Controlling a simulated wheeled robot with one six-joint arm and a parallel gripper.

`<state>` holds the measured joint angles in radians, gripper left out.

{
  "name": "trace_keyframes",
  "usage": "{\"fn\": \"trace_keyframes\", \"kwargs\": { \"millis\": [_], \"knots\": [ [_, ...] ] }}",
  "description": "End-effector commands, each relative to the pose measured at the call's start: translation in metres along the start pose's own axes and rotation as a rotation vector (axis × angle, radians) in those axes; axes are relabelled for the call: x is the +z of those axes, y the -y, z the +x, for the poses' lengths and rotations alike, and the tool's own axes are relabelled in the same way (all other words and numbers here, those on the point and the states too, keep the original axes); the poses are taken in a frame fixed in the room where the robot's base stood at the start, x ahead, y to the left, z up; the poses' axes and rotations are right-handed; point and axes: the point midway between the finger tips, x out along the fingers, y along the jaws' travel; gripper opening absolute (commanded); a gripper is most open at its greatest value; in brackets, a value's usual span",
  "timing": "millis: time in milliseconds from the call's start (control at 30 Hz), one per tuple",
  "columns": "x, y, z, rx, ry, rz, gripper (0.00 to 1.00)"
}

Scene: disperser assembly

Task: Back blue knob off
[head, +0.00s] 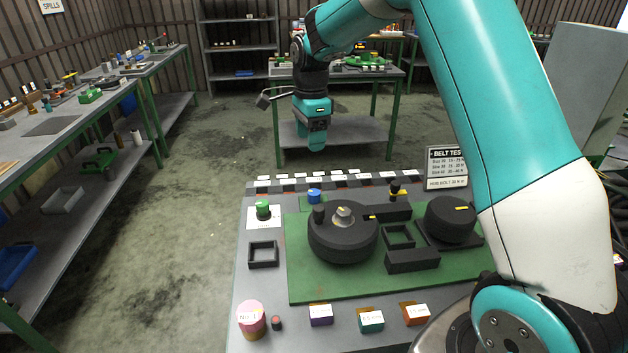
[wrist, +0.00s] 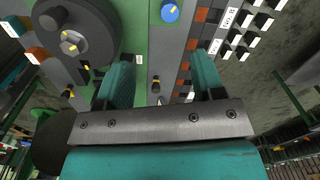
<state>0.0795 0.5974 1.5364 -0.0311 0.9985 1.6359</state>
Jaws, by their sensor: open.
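The blue knob (head: 314,195) is a small round knob behind the large black dial, near the back of the bench. In the wrist view the blue knob (wrist: 170,12) is at the top edge, partly cut off, with a small light mark on its top. My gripper (head: 316,146) hangs beyond the back edge of the bench, above and apart from the knob. In the wrist view my gripper (wrist: 160,75) has its two teal fingers spread wide with nothing between them.
A large black dial (head: 343,239) with a grey centre knob stands on the green board (head: 310,285). A green knob (head: 263,207) is left of the blue one, and a black knob with a yellow mark (head: 395,188) is right. A belt sign (head: 447,168) stands at the back right.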

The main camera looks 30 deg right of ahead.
Motion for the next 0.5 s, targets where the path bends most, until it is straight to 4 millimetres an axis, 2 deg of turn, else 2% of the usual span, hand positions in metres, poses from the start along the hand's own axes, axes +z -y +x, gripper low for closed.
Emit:
{"fn": "trace_keyframes", "kwargs": {
  "millis": [100,267,500],
  "knots": [
    [-0.015,0.015,0.005,0.008,-0.015,0.144,0.62],
    [-0.018,0.017,0.021,0.012,-0.019,0.181,0.62],
    [-0.018,0.015,0.070,0.014,-0.019,0.176,0.62]
  ]
}}
